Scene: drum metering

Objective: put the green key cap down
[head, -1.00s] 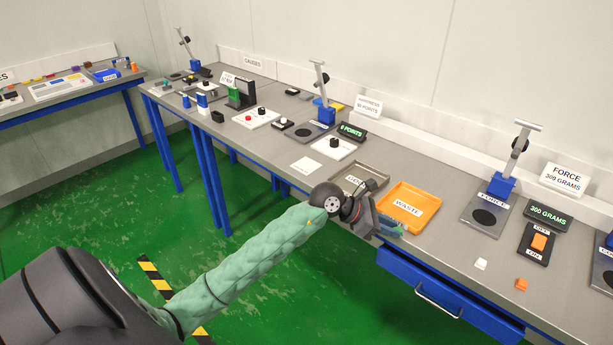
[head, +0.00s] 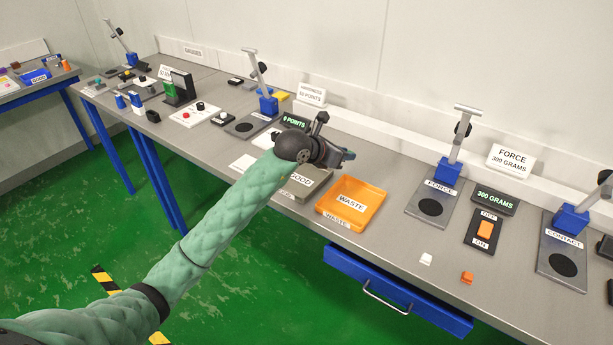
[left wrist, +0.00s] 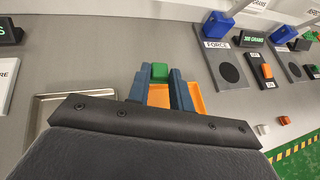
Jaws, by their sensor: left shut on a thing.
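My left gripper (head: 346,155) is above the bench, over the area behind the GOOD and WASTE trays. It is shut on the green key cap (left wrist: 159,71), which shows between the fingertips in the left wrist view. In the head view the cap is hidden or too small to make out. The orange WASTE tray (head: 369,212) looks empty apart from its label; part of it shows between and beside the fingers in the left wrist view (left wrist: 197,98). The grey GOOD tray (head: 319,177) is partly hidden by my left arm. My right gripper is not in view.
The force gauge (head: 447,172) stands right of the WASTE tray, beside a 300 GRAMS display (head: 495,200) and an orange switch (head: 485,229). A white cap (head: 425,259) and an orange cap (head: 467,277) lie near the front edge. Bare bench lies between.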

